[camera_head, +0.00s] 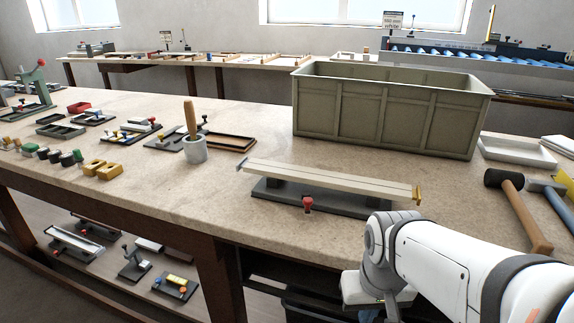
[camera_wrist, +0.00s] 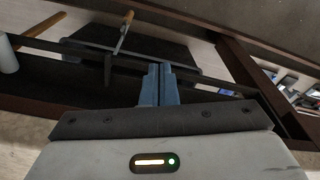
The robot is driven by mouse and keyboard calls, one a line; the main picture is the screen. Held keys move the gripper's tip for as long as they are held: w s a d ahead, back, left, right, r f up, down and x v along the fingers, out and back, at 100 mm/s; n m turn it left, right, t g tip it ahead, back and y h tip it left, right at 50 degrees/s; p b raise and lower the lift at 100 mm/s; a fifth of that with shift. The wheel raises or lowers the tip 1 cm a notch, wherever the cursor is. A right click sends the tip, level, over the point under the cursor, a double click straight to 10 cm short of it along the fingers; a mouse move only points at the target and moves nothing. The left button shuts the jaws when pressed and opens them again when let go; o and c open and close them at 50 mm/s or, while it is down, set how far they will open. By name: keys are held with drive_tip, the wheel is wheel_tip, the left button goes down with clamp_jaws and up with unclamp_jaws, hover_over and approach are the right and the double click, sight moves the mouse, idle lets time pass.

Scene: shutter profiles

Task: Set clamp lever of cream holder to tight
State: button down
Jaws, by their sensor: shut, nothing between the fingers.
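A long cream profile (camera_head: 330,181) lies across a dark grey holder base (camera_head: 335,203) near the front edge of the bench, with a yellowish end piece at its right end. A red-knobbed lever (camera_head: 308,203) stands at the front of this holder, its knob facing me. Whether the lever is at tight is too small to tell. My gripper (camera_wrist: 158,72) is shut and empty in the wrist view, its two blue-grey fingers together. In the head view my white arm is at the lower right, in front of the bench; its fingers cannot be made out there. The wrist view does not show the holder.
A large olive crate (camera_head: 385,115) stands behind the holder. A mallet (camera_head: 520,205) lies to the right, beside a white tray (camera_head: 515,152). A grey cup (camera_head: 195,149) with a wooden handle stands left. The wrist view shows a dark bin (camera_wrist: 130,50) holding tools.

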drive_tip(key=w+r+n+p, duration=0.2)
drive_tip(key=r+p, duration=0.9)
drive_tip(key=r, duration=0.2)
drive_tip(key=w+r+n+p, duration=0.1)
drive_tip(key=w+r+p, duration=0.1)
drive_tip(key=r+p, duration=1)
drive_tip(key=w+a+f+n+h, duration=0.1)
drive_tip(key=w+a+n+h, duration=0.1)
drive_tip(key=w+a+n, duration=0.2)
drive_tip(key=w+a+f+n+h, duration=0.1)
drive_tip(key=w+a+n+h, duration=0.2)
drive_tip(key=a, duration=0.8)
drive_tip(key=w+a+f+n+h, duration=0.1)
drive_tip(key=w+a+n+h, duration=0.1)
drive_tip(key=w+a+n, duration=0.4)
drive_tip(key=a+n, duration=0.2)
drive_tip(key=n, duration=0.1)
drive_tip(key=shift+w+a+f+n+h, duration=0.15)
drive_tip(key=shift+a+f+n+h, duration=0.1)
drive_tip(key=shift+n+h, duration=0.15)
drive_tip(key=shift+d, duration=0.1)
